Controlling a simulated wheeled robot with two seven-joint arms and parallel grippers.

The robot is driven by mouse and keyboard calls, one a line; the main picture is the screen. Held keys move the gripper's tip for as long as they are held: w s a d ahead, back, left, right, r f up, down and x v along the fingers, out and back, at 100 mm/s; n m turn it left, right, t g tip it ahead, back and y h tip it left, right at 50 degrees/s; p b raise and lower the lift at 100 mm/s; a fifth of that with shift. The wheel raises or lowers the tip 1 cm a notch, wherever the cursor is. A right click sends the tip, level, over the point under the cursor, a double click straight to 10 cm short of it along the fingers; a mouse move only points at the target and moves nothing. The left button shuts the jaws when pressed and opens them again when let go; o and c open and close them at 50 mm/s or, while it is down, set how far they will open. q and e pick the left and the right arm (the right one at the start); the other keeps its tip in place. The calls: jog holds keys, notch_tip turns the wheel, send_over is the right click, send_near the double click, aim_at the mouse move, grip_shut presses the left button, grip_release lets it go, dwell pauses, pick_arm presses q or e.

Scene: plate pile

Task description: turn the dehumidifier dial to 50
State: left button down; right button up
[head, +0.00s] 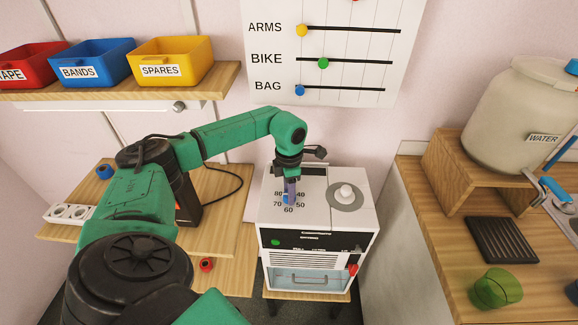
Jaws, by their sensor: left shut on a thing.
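The dehumidifier (318,240) is a white box with a black front panel, standing low in the middle of the head view. My left gripper (290,199) points straight down at the centre of this scale and is shut on the dial. The gripper hides most of the dial, so I cannot tell which number it points to. My right gripper is not in view.
A grey disc with a white knob (345,193) sits right of the dial. A shelf with red, blue and yellow bins (170,62) is at upper left.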

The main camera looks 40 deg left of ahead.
pick_arm(q)
jog(key=n, duration=0.4)
jog(key=shift+n+b, duration=0.3)
jog(key=n, duration=0.4)
jog(key=shift+w+r, duration=0.1)
jog(key=shift+r, duration=0.05)
jog(key=n, duration=0.9)
jog(key=shift+n, duration=0.3)
jog(key=n, duration=0.5)
jog(key=shift+r, duration=0.1)
jog(key=n, duration=0.6)
jog(key=shift+w+p, duration=0.1)
jog(key=shift+p, duration=0.25)
